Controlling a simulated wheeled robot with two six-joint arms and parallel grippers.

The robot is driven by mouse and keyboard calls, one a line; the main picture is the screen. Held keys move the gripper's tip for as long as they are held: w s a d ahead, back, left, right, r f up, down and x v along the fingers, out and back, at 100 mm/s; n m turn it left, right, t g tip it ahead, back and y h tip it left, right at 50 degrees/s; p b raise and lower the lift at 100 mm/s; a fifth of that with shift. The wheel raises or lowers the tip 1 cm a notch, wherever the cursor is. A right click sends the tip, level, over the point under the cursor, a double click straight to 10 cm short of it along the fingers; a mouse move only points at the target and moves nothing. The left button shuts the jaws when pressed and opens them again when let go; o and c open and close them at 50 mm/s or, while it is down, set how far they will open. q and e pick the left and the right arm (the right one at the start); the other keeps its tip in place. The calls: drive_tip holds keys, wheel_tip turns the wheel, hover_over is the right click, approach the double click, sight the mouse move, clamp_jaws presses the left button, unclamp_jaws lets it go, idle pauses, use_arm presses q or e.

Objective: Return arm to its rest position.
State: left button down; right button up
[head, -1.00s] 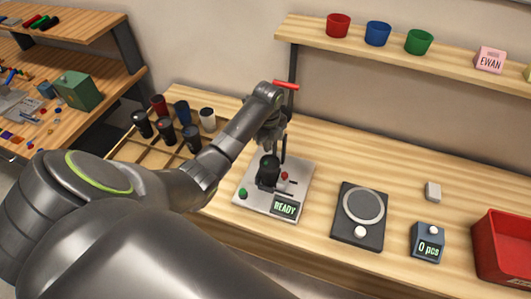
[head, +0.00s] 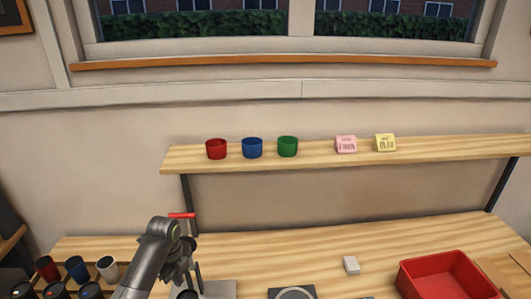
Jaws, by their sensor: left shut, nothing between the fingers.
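My left arm comes in from the lower left. My left gripper (head: 191,277) is shut and empty, pointing down at the laser marker (head: 222,290), whose grey base is cut off by the bottom edge. A red bar (head: 182,215) shows just behind my wrist. Whether the fingers touch the machine cannot be told. My right gripper is out of view.
Several dark, red, blue and white cups (head: 76,268) stand at the lower left. A scale (head: 292,293), a small white block (head: 351,265) and a red bin (head: 447,277) are to the right. A shelf (head: 320,152) with a red, blue and green cup hangs above.

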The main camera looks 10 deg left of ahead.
use_arm(q)
drive_tip(key=s+d+f+n+t, duration=0.1)
drive_tip(key=s+f+n, duration=0.1)
drive_tip(key=s+n, duration=0.45)
drive_tip(key=s+d+f+n+t, duration=0.1)
drive_tip(key=s+f+n, duration=0.25)
drive_tip(key=s, duration=0.65)
drive_tip(key=s+r+n+t+y, duration=0.1)
drive_tip(key=s+r+n, duration=0.3)
drive_tip(key=s+n, duration=0.3)
drive_tip(key=s+r+n+t+y, duration=0.1)
drive_tip(key=s+r+n, duration=0.2)
drive_tip(key=s+n, duration=0.35)
wheel_tip(320, 180, down, 34)
drive_tip(key=s+r+m+g+b, duration=0.1)
drive_tip(key=s+m+g+b, duration=0.1)
drive_tip(key=b, duration=0.6)
drive_tip(key=s+f+b, duration=0.3)
drive_tip(key=s+f, duration=0.4)
drive_tip(key=f, duration=0.3)
drive_tip(key=s+f+h+b, duration=0.1)
drive_tip(key=s+f+b, duration=0.2)
drive_tip(key=s+f, duration=0.4)
wheel_tip(320, 180, down, 4)
drive_tip(key=shift+s+d+f+g, duration=0.1)
drive_tip(key=shift+s+d+g, duration=0.2)
drive_tip(key=shift+s+g, duration=0.1)
